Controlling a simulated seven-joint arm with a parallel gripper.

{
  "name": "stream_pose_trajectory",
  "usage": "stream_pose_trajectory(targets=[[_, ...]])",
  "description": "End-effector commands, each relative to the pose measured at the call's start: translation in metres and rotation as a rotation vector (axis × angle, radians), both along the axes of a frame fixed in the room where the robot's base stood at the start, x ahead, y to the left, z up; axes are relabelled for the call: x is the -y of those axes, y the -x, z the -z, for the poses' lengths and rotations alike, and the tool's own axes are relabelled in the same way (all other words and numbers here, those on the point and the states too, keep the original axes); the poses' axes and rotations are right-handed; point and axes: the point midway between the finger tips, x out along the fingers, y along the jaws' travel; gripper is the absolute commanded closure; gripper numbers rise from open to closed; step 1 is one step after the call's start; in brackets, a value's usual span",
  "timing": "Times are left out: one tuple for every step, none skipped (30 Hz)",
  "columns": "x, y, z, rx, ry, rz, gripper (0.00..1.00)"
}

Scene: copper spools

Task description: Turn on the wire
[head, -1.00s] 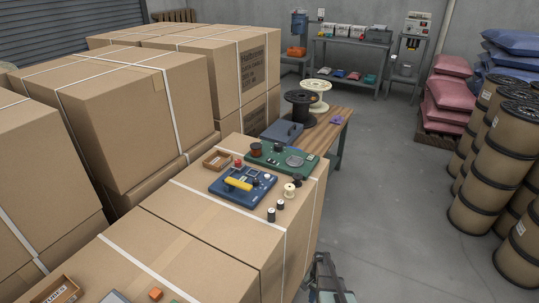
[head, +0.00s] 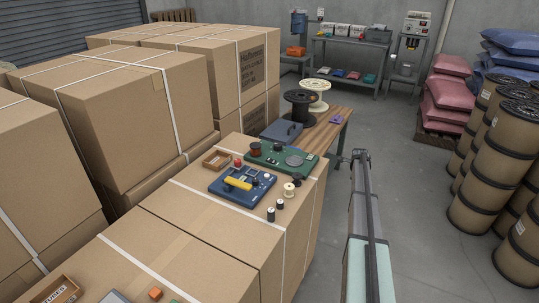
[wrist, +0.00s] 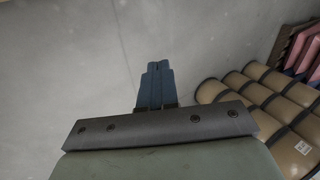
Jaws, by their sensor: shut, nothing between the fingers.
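No loose wire can be made out at this size. A blue board (head: 232,187) with a yellow bar (head: 238,184) and small fittings lies on the strapped cardboard box in the head view. A green board (head: 265,158) with a grey disc (head: 294,160) lies just behind it. Small spools stand near the boards, one cream (head: 289,190) and one dark with a pale top (head: 271,214). My gripper (wrist: 154,68) shows in the wrist view with its blue fingers together and empty, over bare floor. In the head view my arm stretches forward right of the box, apart from the boards.
A wooden tray (head: 216,159) sits left of the boards. Large black (head: 299,108) and cream (head: 318,96) spools stand on a wooden table (head: 334,128) behind. Brown drums (head: 480,200) stand at right, also in the wrist view (wrist: 255,95). The floor between is clear.

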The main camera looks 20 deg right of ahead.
Motion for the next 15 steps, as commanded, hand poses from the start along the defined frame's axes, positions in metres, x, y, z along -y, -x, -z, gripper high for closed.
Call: stream_pose_trajectory(targets=[[0.012, -0.017, -0.027, 0.039, 0.004, 0.047, 1.00], [0.016, -0.024, -0.042, 0.061, 0.002, 0.076, 1.00], [0.019, -0.033, -0.061, 0.087, -0.003, 0.112, 1.00], [0.019, -0.040, -0.077, 0.104, -0.008, 0.136, 1.00], [0.016, -0.047, -0.091, 0.120, -0.017, 0.159, 1.00], [0.011, -0.056, -0.111, 0.139, -0.029, 0.186, 1.00], [0.004, -0.062, -0.124, 0.147, -0.041, 0.203, 1.00], [-0.006, -0.069, -0.139, 0.155, -0.056, 0.216, 1.00], [-0.025, -0.077, -0.156, 0.156, -0.080, 0.230, 1.00], [-0.042, -0.082, -0.169, 0.152, -0.100, 0.236, 1.00], [-0.063, -0.087, -0.181, 0.143, -0.122, 0.236, 1.00], [-0.092, -0.092, -0.197, 0.128, -0.153, 0.235, 1.00], [-0.113, -0.094, -0.206, 0.111, -0.175, 0.230, 1.00], [-0.136, -0.096, -0.215, 0.095, -0.196, 0.222, 1.00], [-0.165, -0.096, -0.225, 0.068, -0.224, 0.212, 1.00]])
